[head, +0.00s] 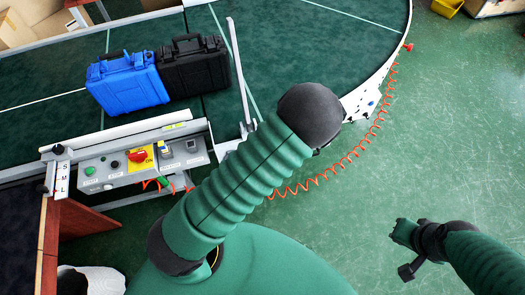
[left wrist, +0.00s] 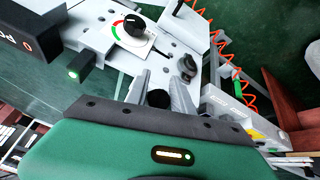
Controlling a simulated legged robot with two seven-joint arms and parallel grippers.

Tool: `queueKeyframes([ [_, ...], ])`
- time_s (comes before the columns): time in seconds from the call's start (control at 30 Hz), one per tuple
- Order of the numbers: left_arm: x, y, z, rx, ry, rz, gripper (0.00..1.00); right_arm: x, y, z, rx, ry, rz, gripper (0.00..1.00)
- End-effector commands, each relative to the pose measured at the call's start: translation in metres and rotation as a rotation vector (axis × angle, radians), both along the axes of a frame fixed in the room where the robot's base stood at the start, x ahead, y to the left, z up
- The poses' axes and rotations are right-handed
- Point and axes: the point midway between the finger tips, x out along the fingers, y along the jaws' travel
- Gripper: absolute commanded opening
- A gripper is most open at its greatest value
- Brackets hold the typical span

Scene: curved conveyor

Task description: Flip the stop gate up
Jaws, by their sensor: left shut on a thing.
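The stop gate, a slim grey bar (head: 237,70), runs beside the black case (head: 194,68) on the dark green belt. Its lower end meets a bracket by the belt's near edge. I cannot tell how far it is tilted. My left arm crosses the middle of the head view and hides its own gripper there. In the left wrist view my left gripper (left wrist: 160,92) has its grey fingers on either side of a dark round knob (left wrist: 158,98) and is shut on it. My right gripper (head: 406,236) is over bare floor at the lower right; its jaws are unclear.
A blue case (head: 127,82) stands left of the black one. A control panel (head: 142,160) with buttons and a red stop knob is at the near edge. A dial (left wrist: 135,27) shows near the left fingers. A coiled red hose (head: 342,163) hangs beside the conveyor (head: 330,40).

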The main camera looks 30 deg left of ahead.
Motion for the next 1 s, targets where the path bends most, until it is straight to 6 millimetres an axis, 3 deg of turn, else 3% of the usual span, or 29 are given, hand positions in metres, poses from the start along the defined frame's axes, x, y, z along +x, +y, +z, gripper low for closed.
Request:
queueKeyframes([
  [0.93, 0.0009, 0.0043, 0.0013, 0.004, -0.006, 0.008, 0.00, -0.0001, 0.0001, -0.0001, 0.000, 0.000, 0.000, 0.00],
  [0.97, 0.0008, 0.0042, 0.0012, 0.004, -0.007, 0.007, 0.31, -0.0001, 0.0001, -0.0001, 0.000, 0.000, 0.000, 0.00],
  [1.0, 0.0008, 0.0040, 0.0011, 0.003, -0.006, 0.008, 0.36, -0.0001, 0.0001, -0.0001, 0.000, 0.000, 0.000, 0.00],
])
